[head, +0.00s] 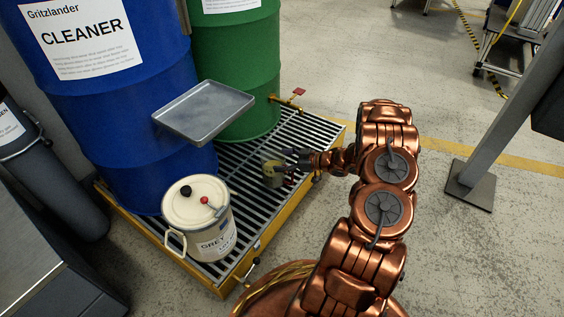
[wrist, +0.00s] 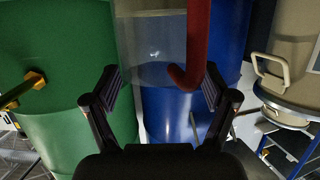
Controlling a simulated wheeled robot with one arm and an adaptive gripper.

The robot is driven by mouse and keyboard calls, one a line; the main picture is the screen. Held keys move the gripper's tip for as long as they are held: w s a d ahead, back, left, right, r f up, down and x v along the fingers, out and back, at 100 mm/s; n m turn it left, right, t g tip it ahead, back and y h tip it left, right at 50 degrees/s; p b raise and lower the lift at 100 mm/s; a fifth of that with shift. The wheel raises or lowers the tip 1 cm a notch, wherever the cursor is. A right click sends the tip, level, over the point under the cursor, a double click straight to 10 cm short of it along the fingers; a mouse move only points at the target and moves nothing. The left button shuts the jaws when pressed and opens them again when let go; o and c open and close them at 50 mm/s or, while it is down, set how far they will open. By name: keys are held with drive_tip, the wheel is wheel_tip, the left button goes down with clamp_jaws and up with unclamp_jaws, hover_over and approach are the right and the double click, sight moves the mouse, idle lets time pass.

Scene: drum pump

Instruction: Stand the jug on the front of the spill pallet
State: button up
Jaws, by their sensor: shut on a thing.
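The jug (head: 272,173) is small and see-through with a yellowish tint in the head view. It is over the slatted grating near the right front part of the yellow-edged spill pallet (head: 246,262). I cannot tell whether its base touches the grating. In the wrist view the clear jug (wrist: 158,70) lies between the fingers, with its red hooked handle (wrist: 196,45) pointing towards the camera. My gripper (head: 288,160) is shut on the jug. In the wrist view my gripper (wrist: 162,84) has a finger on each side of it; the exact contact is unclear.
A blue drum (head: 115,110) and a green drum (head: 237,70) with a brass tap (head: 287,101) stand on the pallet. A grey metal tray (head: 203,110) sits in front of them. A cream can (head: 200,225) occupies the front left. Bare grating lies between can and jug.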

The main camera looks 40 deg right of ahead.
drive_tip(key=shift+f, duration=0.1)
drive_tip(key=o, duration=1.6)
drive_tip(key=shift+o, duration=0.2)
